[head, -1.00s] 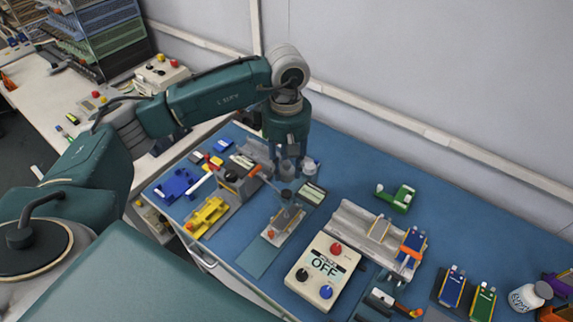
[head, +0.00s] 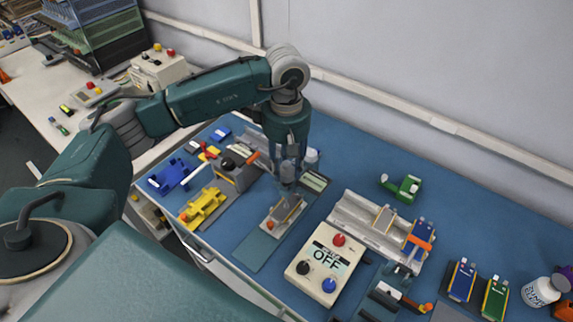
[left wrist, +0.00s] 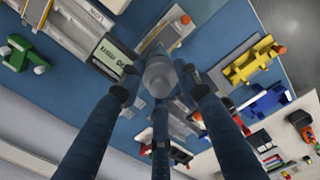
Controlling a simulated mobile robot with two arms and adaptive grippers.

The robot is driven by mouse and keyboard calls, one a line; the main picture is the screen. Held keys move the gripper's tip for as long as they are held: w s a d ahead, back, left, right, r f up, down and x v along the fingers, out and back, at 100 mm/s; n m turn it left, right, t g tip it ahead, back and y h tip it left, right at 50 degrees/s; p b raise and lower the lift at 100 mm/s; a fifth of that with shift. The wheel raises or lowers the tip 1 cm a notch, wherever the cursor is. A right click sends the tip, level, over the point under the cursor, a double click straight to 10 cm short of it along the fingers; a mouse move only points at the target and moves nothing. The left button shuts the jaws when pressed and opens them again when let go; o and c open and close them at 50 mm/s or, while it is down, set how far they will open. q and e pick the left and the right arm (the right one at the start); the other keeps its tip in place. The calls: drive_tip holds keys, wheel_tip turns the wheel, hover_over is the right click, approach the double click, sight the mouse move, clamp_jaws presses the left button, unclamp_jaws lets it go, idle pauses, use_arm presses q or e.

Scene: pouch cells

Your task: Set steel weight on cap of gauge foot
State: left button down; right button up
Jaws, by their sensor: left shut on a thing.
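My left gripper (head: 289,170) points straight down over the blue table. It is shut on the steel weight, a grey cylinder that shows between the fingers in the left wrist view (left wrist: 160,74). The weight is above the inner end of a small gauge stand (head: 283,213) with a silvery plate and an orange-red knob. A small display (head: 315,181) is beside it. The gauge foot's cap is hidden under the weight and fingers, so I cannot tell whether the weight touches it. My right gripper is not in view.
A control box reading OFF (head: 325,264) stands to the right in front. A grey channel fixture (head: 360,222) and a green holder (head: 408,189) lie right. Yellow (head: 203,206) and blue (head: 170,177) fixtures stand left. The table's far right-back area is clear.

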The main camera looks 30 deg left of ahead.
sight(286, 163)
use_arm(q)
drive_tip(key=shift+r, duration=0.1)
idle(0.3)
drive_tip(key=shift+b, duration=0.65)
idle(0.4)
drive_tip(key=shift+f+b, duration=0.7)
idle(0.3)
drive_tip(key=c, duration=1.2)
unclamp_jaws()
drive_tip(key=shift+o, duration=0.2)
wheel_tip(286, 163, up, 12)
drive_tip(key=shift+r, duration=0.1)
